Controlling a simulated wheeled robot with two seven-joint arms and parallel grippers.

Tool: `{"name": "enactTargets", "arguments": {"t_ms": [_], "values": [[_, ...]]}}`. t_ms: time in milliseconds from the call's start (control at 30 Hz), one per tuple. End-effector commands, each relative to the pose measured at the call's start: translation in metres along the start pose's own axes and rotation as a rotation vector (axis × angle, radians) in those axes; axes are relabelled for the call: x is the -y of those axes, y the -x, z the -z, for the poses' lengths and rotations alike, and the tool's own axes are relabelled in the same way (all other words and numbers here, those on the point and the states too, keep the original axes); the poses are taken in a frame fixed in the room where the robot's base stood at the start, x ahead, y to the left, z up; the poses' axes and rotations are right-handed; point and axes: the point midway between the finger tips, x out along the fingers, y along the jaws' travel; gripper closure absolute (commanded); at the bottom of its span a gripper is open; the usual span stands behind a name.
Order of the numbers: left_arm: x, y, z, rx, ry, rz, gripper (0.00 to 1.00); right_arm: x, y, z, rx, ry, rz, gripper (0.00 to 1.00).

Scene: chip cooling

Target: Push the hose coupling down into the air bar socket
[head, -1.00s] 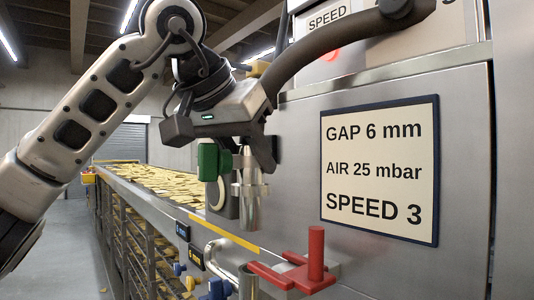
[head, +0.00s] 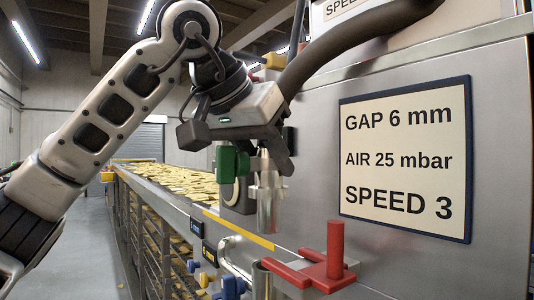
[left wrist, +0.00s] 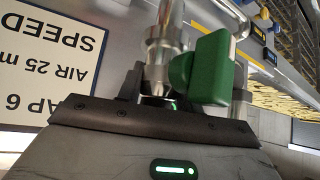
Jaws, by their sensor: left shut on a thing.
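The hose coupling (head: 269,205) is a silver, stepped metal piece held upright below my left gripper (head: 268,158), which is shut on it. The dark hose (head: 345,45) arcs from the upper right down to the gripper. The socket (head: 262,283) looks to be the open metal tube at the bottom, beside a red lever (head: 335,250). The coupling's lower end is above this tube, with a gap between them in the picture. In the left wrist view the coupling (left wrist: 163,50) sticks out from the jaws. My right gripper is not in view.
A green block (head: 233,162) stands close left of the coupling; it also shows in the left wrist view (left wrist: 208,70). A sign (head: 405,160) is on the steel panel at right. A conveyor with chips (head: 180,180) runs back at left. Blue-handled valves (head: 232,288) sit low.

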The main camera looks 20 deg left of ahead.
Motion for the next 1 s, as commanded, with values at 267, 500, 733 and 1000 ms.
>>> {"name": "enactTargets", "arguments": {"t_ms": [267, 500, 733, 1000], "values": [[0.0, -0.021, -0.021, -0.003, -0.001, -0.001, 0.98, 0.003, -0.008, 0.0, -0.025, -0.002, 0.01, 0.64], [0.0, -0.026, -0.026, -0.003, 0.0, -0.001, 0.98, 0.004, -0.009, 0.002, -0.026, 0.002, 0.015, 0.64], [0.0, -0.026, -0.026, -0.003, 0.0, -0.001, 0.98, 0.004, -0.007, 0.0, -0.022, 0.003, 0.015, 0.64], [0.0, -0.026, -0.026, -0.003, 0.0, -0.001, 0.98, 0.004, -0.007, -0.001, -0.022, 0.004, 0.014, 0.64]]}}
